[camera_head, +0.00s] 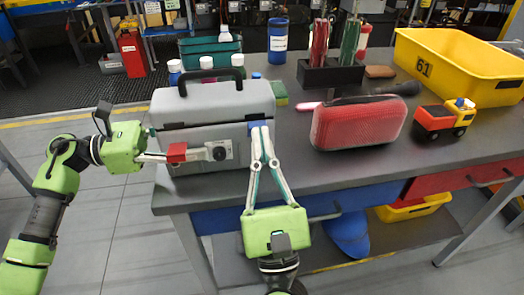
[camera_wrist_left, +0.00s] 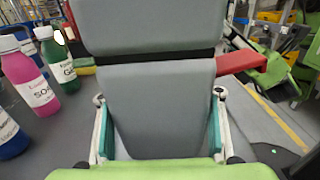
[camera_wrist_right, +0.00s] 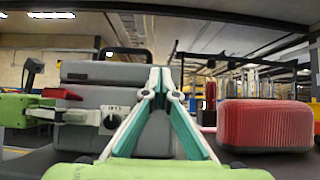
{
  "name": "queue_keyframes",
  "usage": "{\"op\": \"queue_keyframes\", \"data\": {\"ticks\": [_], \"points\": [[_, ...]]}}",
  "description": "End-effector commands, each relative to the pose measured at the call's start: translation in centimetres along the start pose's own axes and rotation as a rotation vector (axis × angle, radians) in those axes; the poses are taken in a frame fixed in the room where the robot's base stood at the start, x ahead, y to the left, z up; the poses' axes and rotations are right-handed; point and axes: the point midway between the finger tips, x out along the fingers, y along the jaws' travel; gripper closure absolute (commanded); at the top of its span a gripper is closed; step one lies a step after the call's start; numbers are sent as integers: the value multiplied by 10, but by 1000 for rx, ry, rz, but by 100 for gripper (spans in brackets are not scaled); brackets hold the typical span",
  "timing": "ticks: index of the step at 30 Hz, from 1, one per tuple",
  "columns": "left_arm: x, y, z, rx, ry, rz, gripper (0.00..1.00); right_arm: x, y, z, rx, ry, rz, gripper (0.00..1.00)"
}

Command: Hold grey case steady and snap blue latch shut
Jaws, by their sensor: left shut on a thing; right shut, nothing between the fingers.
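The grey case (camera_head: 215,112) stands on the bench with its black handle up and its lid down at the dark seam. A blue latch (camera_head: 258,125) is on its front right; whether it lies flat is hidden. A red piece (camera_head: 177,152), apparently another latch, sticks out from the front left. It also shows in the left wrist view (camera_wrist_left: 265,66). My left gripper (camera_wrist_left: 158,96) is shut on the case's left part, one finger on each side. My right gripper (camera_head: 262,136) is shut and empty, its tips at the blue latch. Its closed tips also show in the right wrist view (camera_wrist_right: 160,75).
A red ribbed case (camera_head: 358,123) and a toy truck (camera_head: 444,119) stand right of the grey case. Several bottles stand behind it. A yellow bin (camera_head: 460,68) and a black tool holder (camera_head: 330,75) are farther back. The bench's front edge is close.

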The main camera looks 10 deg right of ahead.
Motion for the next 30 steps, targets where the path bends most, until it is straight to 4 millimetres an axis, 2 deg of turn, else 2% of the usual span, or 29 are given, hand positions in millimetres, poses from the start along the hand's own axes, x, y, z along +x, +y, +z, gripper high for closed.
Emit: {"op": "queue_keyframes", "data": {"ticks": [4,14,17,24,30], "points": [[0,0,0,0,-1,0,87,8,0,4,1,-3,0,100],[0,0,0,0,-1,0,87,-1,0,2,-3,2,2,100],[0,0,0,0,-1,0,87,-15,1,1,-3,4,4,100],[0,0,0,-1,-1,0,87,-67,1,1,-2,4,6,100],[0,0,0,-1,-1,0,87,-100,1,2,-1,3,3,100]]}}
